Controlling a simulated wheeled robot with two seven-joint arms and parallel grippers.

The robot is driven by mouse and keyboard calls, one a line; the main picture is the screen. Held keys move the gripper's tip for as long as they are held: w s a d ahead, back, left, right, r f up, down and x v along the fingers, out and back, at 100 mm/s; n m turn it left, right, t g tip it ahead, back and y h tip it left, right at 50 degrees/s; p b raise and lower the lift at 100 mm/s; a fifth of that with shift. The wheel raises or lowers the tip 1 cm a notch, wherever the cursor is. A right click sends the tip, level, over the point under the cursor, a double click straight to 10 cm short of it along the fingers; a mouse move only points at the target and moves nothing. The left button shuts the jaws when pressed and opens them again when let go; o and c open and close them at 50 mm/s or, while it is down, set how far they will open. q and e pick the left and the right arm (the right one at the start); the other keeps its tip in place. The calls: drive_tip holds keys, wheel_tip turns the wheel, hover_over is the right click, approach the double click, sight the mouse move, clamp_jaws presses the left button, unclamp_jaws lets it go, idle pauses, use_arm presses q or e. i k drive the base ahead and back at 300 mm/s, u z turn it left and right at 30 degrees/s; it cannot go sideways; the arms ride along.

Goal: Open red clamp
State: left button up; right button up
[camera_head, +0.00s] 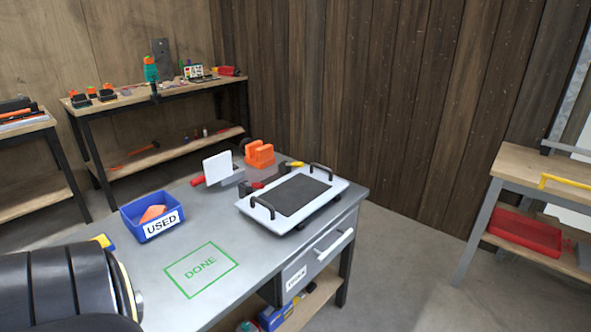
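A small red handle (257,185), which looks like the red clamp, sits at the back left edge of a white panel (247,207) with a dark top and black handles. It is small, and I cannot tell whether it is open or shut. A yellow handle (295,164) sits at the panel's far edge. Another red grip (197,181) shows beside an upright white plate (217,167). Neither of my grippers is in view; a dark, rounded arm link of mine fills the lower left.
The grey workbench (205,220) carries a blue USED bin (130,215) with an orange item, an orange block (260,154) and a green DONE outline (201,270). A drawer (320,255) is in its front. A shelf (540,165) with a red tray (525,232) stands right.

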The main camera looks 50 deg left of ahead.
sight(257, 186)
drive_tip(key=i, duration=1.6)
drive_tip(key=u, duration=1.35)
drive_tip(key=i, duration=0.45)
drive_tip(key=u, duration=1.9)
